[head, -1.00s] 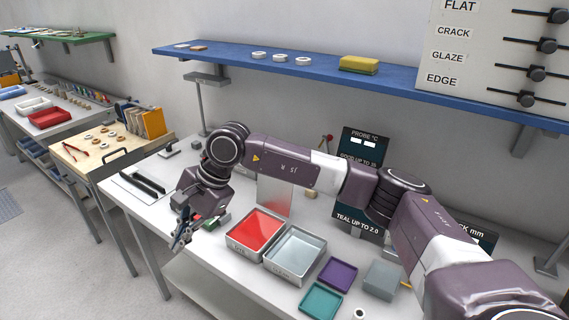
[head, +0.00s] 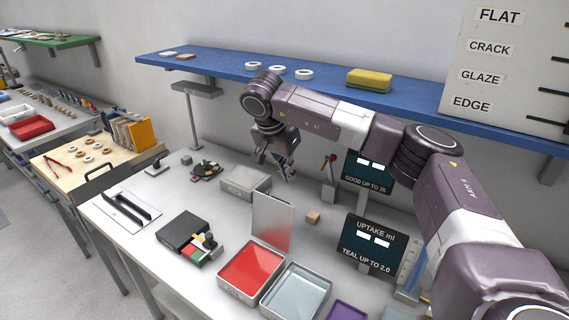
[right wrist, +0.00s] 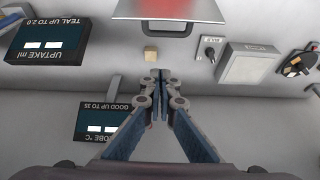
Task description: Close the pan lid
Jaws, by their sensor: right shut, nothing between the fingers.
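The pan (head: 222,288) is a metal tray with a red inside on the near part of the white bench. Its lid appears to be the shiny metal plate (head: 273,222) standing upright at the pan's far edge, so it is open. A red-tinted panel (right wrist: 168,10) at the top of the right wrist view looks like the lid or the pan. My right gripper (head: 288,176) is beyond the lid, above the bench and apart from it. Its fingers (right wrist: 160,76) are together and empty. My left gripper is not in view.
A small wooden block (head: 313,217) sits right of the lid. A grey box (head: 243,183) lies behind it, and display screens (head: 373,246) stand to the right. A dark box (head: 183,231) lies left of the pan. The blue shelf (head: 220,68) runs along the wall.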

